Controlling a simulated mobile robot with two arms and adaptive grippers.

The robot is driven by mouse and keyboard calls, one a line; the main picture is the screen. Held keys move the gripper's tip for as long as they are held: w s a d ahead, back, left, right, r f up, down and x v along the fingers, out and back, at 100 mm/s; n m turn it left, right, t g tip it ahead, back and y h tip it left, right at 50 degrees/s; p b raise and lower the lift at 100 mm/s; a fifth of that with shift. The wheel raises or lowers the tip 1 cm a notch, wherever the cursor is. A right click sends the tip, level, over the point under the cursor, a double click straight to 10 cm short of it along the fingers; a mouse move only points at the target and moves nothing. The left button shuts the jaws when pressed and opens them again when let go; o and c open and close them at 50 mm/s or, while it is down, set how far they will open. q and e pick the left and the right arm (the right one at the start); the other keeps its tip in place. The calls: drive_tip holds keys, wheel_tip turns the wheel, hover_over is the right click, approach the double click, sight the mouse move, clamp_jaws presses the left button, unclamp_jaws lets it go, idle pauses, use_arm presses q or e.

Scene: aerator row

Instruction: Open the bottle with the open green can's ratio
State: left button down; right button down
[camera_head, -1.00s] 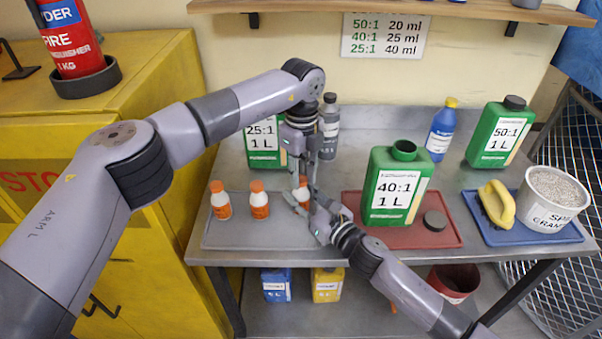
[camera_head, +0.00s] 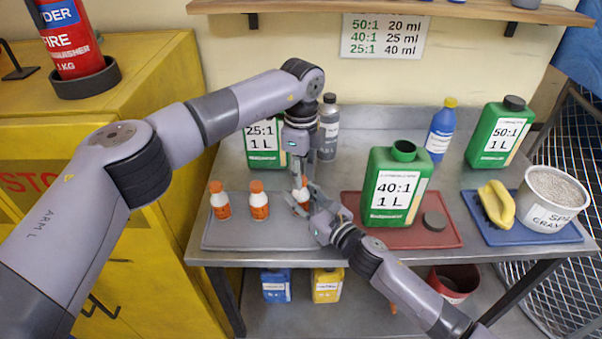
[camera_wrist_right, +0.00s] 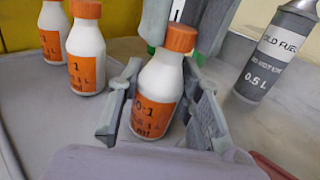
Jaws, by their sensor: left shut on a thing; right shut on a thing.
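The green can marked 40:1 (camera_head: 392,190) stands with its mouth uncovered on the red mat (camera_head: 440,241); a dark cap (camera_head: 434,221) lies beside it. A small white bottle with an orange cap and label (camera_wrist_right: 158,95) stands at the right of the grey mat (camera_head: 240,238). Its label ends in "0:1"; the first digit is unclear. My right gripper (camera_wrist_right: 163,108) is shut on this bottle's body from the sides. My left gripper (camera_head: 299,178) reaches down from above and is shut at the bottle's orange cap (camera_wrist_right: 179,38). The head view hides most of the bottle behind both grippers.
Two similar bottles (camera_head: 220,202) (camera_head: 259,202) stand left on the grey mat. Behind are a 25:1 green can (camera_head: 262,150), a grey fuel bottle (camera_head: 329,130), a blue bottle (camera_head: 441,130) and a 50:1 green can (camera_head: 500,135). A blue mat (camera_head: 545,237) holds a bucket and brush.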

use_arm(q)
drive_tip(key=shift+r, duration=0.1)
use_arm(e)
drive_tip(key=shift+f, duration=0.1)
use_arm(q)
drive_tip(key=shift+r, duration=0.95)
drive_tip(key=shift+r, duration=0.1)
drive_tip(key=shift+r, duration=1.9)
use_arm(e)
drive_tip(key=c, duration=1.1)
unclamp_jaws()
drive_tip(key=shift+o, duration=0.2)
